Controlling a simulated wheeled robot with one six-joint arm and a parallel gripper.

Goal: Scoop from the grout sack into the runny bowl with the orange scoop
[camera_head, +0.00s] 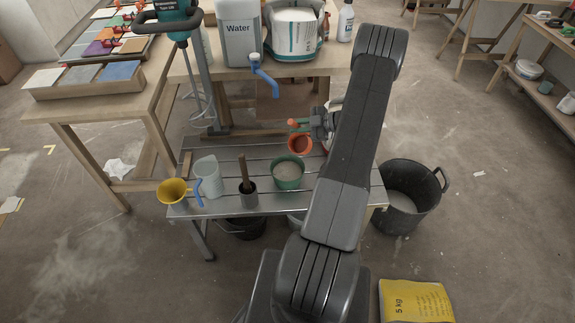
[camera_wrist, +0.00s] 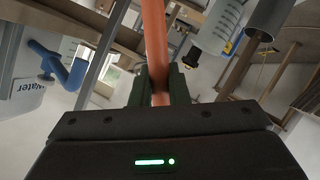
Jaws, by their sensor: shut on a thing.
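My gripper (camera_head: 306,124) is shut on the handle of the orange scoop (camera_head: 300,145). The orange handle (camera_wrist: 155,45) runs up between the dark fingers in the wrist view. In the head view the scoop's cup hangs just behind and above the green bowl (camera_head: 289,184), apparently clear of it. I cannot tell what the cup holds. The green bowl has grey-beige mix inside and stands on the slatted bench. A white open-topped sack (camera_head: 293,42) with a teal label stands on the rear table; its lettering is too small to read. Which bowl is the runny one is not marked.
The slatted bench (camera_head: 228,151) also holds a yellow funnel (camera_head: 173,192), a clear jug (camera_head: 208,178) and a dark pot with a stick (camera_head: 248,195). A white thing is partly hidden behind my arm. The water container (camera_head: 239,40) has a blue tap. A black bucket (camera_head: 402,211) and yellow bag (camera_head: 415,300) are right.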

